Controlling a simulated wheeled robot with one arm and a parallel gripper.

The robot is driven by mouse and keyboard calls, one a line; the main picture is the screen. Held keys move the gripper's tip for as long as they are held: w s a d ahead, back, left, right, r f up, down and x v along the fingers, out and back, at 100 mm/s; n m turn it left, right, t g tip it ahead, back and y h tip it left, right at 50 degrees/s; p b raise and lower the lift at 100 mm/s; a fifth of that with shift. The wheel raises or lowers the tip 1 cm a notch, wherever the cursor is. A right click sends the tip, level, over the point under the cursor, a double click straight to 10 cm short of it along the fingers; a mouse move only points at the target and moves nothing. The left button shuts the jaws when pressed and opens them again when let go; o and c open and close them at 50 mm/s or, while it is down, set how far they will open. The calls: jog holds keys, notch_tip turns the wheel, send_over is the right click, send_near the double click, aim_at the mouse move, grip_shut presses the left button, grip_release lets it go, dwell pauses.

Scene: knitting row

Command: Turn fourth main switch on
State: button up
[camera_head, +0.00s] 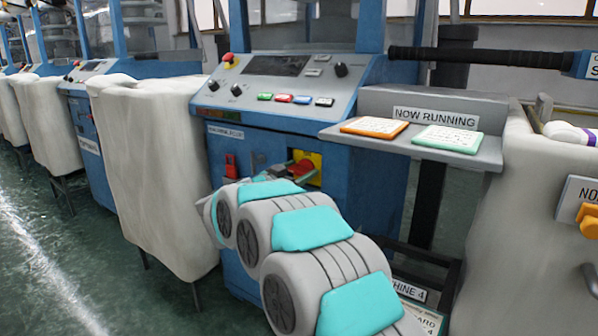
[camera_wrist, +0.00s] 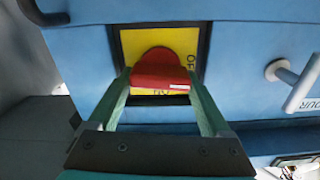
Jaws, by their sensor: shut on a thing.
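The main switch is a red rotary knob (camera_wrist: 163,66) on a yellow plate (camera_wrist: 131,43) in the blue machine's front panel. In the wrist view my gripper (camera_wrist: 161,80) has one green finger on each side of the knob's grip and is shut on it. Part of an "OF…" label shows right of the knob, and a partly covered label shows below it. In the head view the knob (camera_head: 312,160) is partly hidden behind my gripper (camera_head: 296,171). The exact angle of the knob is hard to tell.
A grey handle (camera_wrist: 290,78) sticks out beside the switch. A red part (camera_head: 231,165) is on the panel to its left. A shelf (camera_head: 485,153) with orange and green cards juts out at right. Pale fabric (camera_head: 155,180) hangs at left. A "MACHINE 4" label (camera_head: 405,288) is low down.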

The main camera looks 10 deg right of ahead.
jog(key=m+b, duration=0.1)
jog(key=m, duration=0.3)
jog(key=shift+f, duration=0.15)
jog(key=m+b, duration=0.2)
jog(key=m, duration=0.1)
jog(key=m+b, duration=0.1)
jog(key=shift+s+d+f+m, duration=0.1)
jog(key=shift+f+m, duration=0.15)
jog(key=shift+m, duration=0.15)
jog(key=m+b, duration=0.4)
jog(key=m, duration=0.1)
jog(key=shift+s+f, duration=0.1)
jog(key=shift+d+m+b, duration=0.1)
jog(key=shift+m+b, duration=0.7)
jog(key=shift+m, duration=0.5)
jog(key=o, duration=1.2)
jog(key=shift+c, duration=0.2)
jog(key=shift+r, duration=0.2)
jog(key=v, duration=0.7)
jog(key=shift+s+a+p, duration=0.3)
